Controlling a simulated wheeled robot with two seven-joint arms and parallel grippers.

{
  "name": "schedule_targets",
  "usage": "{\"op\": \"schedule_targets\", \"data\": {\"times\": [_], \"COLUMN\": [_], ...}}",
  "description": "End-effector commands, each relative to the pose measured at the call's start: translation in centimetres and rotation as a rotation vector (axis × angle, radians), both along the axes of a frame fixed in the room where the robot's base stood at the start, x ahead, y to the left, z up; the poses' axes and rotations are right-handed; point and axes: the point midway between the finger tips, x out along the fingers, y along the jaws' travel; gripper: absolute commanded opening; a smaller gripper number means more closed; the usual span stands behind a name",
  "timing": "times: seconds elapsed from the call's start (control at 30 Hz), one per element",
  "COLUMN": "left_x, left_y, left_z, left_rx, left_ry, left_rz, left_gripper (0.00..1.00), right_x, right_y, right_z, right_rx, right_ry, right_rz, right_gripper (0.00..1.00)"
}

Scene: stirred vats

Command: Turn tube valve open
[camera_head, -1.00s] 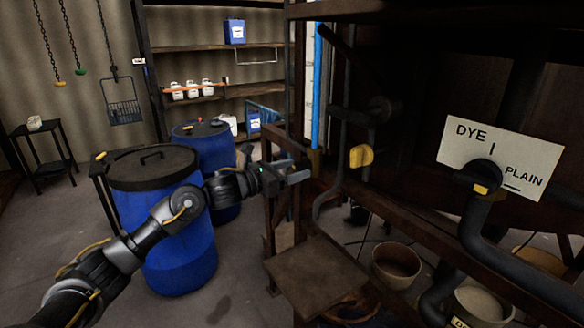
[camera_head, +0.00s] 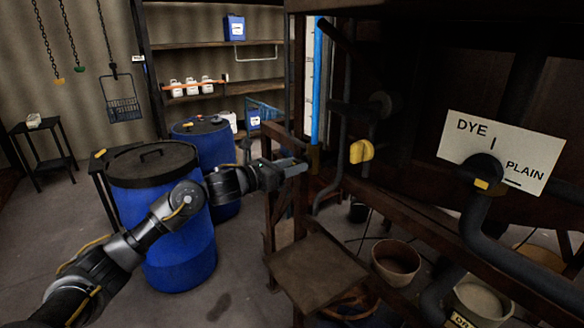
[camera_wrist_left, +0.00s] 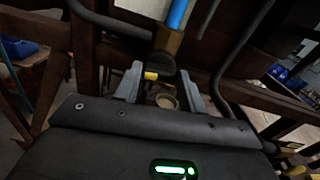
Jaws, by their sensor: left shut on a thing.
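A bright blue upright tube (camera_head: 317,85) runs down the frame of the vat, and its lower end shows in the wrist view (camera_wrist_left: 178,14). Below it is a brown fitting (camera_wrist_left: 168,40) with a dark valve knob (camera_wrist_left: 160,64) that has a yellow mark. My left gripper (camera_head: 298,168) reaches in from the left to the foot of the tube. In the wrist view its two fingers (camera_wrist_left: 157,84) stand on either side of the knob and are shut on it. The head view hides the knob behind the gripper. My right gripper is not in view.
A yellow valve handle (camera_head: 361,151) sits on a dark pipe to the right. A DYE/PLAIN sign (camera_head: 497,145) stands behind another pipe handle. Blue barrels (camera_head: 180,250) are at left. A wooden ledge (camera_head: 318,272) and a bucket (camera_head: 396,262) lie below.

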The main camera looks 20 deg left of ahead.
Motion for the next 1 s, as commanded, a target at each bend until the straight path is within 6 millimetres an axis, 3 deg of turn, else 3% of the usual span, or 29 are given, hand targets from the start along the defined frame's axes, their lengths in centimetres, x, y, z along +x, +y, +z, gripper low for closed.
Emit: {"op": "schedule_targets", "data": {"times": [0.47, 1.0], "left_x": [0.1, 0.1], "left_y": [0.1, 0.1], "left_z": [0.0, 0.1], "left_rx": [-0.32, -0.716], "left_ry": [0.264, 0.594], "left_rz": [0.001, 0.001], "left_gripper": [0.17, 0.17], "right_x": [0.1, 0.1], "right_y": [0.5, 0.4], "right_z": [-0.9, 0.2], "right_rx": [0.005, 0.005], "right_ry": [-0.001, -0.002], "right_rz": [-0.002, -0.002], "right_gripper": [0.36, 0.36]}}
